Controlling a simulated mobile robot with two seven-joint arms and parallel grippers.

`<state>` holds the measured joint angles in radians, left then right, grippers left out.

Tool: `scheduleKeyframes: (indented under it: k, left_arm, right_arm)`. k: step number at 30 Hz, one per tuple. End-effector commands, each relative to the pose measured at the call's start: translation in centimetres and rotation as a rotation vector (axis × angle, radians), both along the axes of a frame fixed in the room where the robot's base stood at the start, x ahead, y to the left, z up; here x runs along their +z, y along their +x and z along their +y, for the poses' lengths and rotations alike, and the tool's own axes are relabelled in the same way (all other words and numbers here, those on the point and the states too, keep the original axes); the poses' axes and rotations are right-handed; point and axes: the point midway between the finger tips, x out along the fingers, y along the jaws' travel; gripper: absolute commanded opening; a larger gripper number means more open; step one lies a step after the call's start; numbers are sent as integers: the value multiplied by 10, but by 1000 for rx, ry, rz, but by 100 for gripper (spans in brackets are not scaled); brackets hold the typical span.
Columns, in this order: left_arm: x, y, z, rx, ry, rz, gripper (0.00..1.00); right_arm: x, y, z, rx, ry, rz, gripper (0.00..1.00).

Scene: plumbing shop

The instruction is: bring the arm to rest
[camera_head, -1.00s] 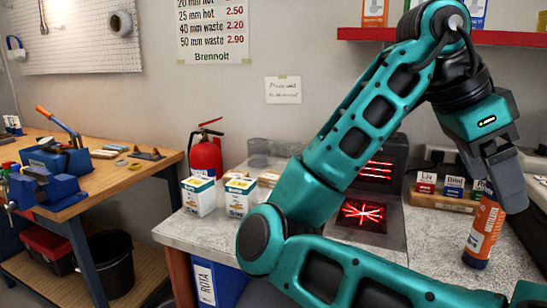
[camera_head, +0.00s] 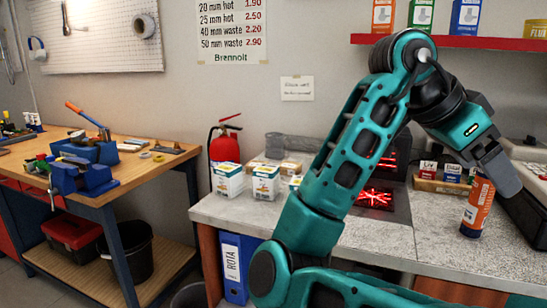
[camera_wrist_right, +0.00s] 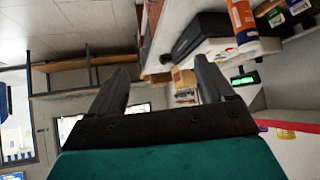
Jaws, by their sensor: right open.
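My right arm (camera_head: 345,150) rises in teal from the bottom of the head view, bends at the top and comes down at the right. My right gripper (camera_head: 505,182) hangs above the counter, pointing down. In the right wrist view its two fingers (camera_wrist_right: 160,85) are spread, with nothing between them. An orange tube (camera_head: 478,207) stands upright on the counter, just beside the fingers in the head view and partly covered by them. In the right wrist view the tube (camera_wrist_right: 243,22) lies outside the fingers. My left gripper is not in view.
The grey counter (camera_head: 440,250) holds small white boxes (camera_head: 265,183), a scanner with red light lines (camera_head: 375,197) and a rack of small boxes (camera_head: 440,188). A red shelf (camera_head: 455,41) is above.

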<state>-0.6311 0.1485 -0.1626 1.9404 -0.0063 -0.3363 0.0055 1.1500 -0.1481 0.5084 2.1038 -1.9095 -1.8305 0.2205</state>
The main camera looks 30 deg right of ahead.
Motion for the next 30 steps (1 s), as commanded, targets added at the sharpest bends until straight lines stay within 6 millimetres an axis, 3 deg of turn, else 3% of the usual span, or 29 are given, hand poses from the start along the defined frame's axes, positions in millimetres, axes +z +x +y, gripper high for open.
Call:
scheduleKeyframes:
  k: [5,8,14,18,22,26,30]
  left_arm:
    - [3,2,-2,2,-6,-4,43]
    - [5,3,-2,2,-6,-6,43]
    - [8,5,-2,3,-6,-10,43]
    - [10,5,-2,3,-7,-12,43]
    - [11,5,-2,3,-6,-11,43]
    - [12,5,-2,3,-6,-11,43]
    - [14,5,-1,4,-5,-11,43]
  right_arm:
    - [-4,43,-28,235,-219,183,81]
    - [-12,80,-37,417,-353,295,81]
    - [-59,167,-26,851,-577,485,81]
    - [-120,216,6,1180,-670,556,81]
    - [-193,240,51,1489,-700,564,81]
    - [-266,239,101,1764,-680,513,81]
    - [-345,209,158,2024,-593,399,81]
